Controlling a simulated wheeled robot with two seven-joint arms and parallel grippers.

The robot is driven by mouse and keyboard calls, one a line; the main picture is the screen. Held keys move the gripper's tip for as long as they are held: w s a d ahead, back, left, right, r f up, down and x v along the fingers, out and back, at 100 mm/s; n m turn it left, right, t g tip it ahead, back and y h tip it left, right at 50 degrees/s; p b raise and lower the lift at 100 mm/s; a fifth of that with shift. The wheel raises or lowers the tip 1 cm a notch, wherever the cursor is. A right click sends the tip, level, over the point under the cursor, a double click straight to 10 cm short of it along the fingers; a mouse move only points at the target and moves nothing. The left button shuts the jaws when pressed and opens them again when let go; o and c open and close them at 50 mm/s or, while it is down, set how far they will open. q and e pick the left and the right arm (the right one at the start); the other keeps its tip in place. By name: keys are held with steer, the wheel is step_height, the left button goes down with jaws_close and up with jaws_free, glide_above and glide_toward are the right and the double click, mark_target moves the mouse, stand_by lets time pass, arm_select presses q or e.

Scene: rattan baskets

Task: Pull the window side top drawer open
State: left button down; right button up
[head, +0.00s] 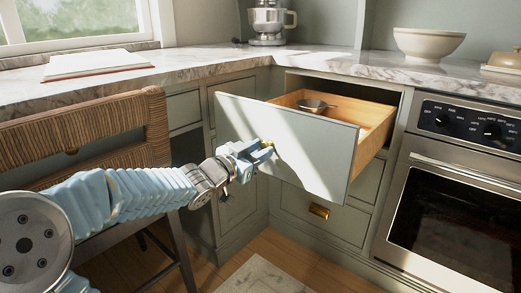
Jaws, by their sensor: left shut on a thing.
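The top drawer (300,150) left of the oven is pulled well out, and its grey-green front faces me in patchy sunlight. Its wooden inside shows, with a small metal bowl or strainer (313,105) with a handle in it. My left gripper (265,150) is at the middle of the drawer front, shut on the drawer's handle (268,143), which is mostly hidden by the fingers. My right gripper is not in view.
A rattan-backed chair (85,125) stands at the left, near my left arm. A lower drawer with a brass pull (319,211) is shut. The oven (455,195) is at the right. A mixer (268,22) and a bowl (429,43) stand on the marble counter.

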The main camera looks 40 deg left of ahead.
arm_select(q)
steer(key=c, duration=0.8)
jaws_free()
steer(key=s+p, duration=0.1)
steer(key=s, duration=0.8)
steer(key=s+a+p, duration=0.1)
steer(key=s, duration=0.3)
steer(key=shift+s+p, duration=0.3)
steer(key=shift+s, duration=0.1)
